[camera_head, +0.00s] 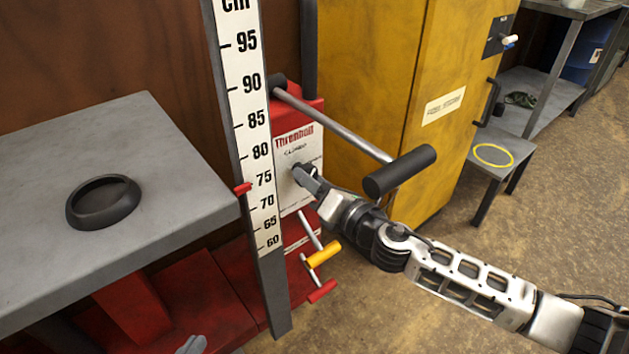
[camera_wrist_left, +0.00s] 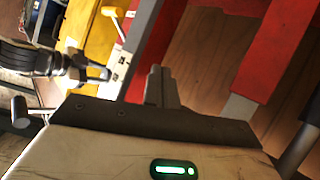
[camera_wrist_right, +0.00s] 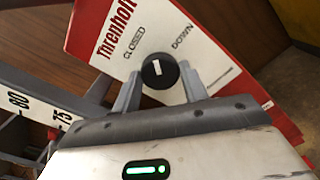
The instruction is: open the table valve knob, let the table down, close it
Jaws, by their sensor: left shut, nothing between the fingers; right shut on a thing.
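The black valve knob (camera_wrist_right: 160,71) with a short white mark sits on the white-and-red "Threnholt" panel (camera_wrist_right: 120,62), labelled CLOSED and DOWN. The mark points up in the right wrist view, between the two words. My right gripper (camera_wrist_right: 158,88) is shut on the knob; in the head view it (camera_head: 305,176) partly hides it. The grey lift table (camera_head: 150,150) stands at left. Its red pointer (camera_head: 243,188) is between 70 and 75 on the white scale (camera_head: 250,110). My left gripper (camera_wrist_left: 162,86) is shut and empty, low beside the red frame; its tip (camera_head: 191,344) shows at the head view's bottom edge.
A dark ring (camera_head: 103,202) lies on the tabletop. A lever with a black grip (camera_head: 400,170) juts out above my right gripper. A yellow T-handle (camera_head: 323,254) and a red one (camera_head: 322,291) stick out below.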

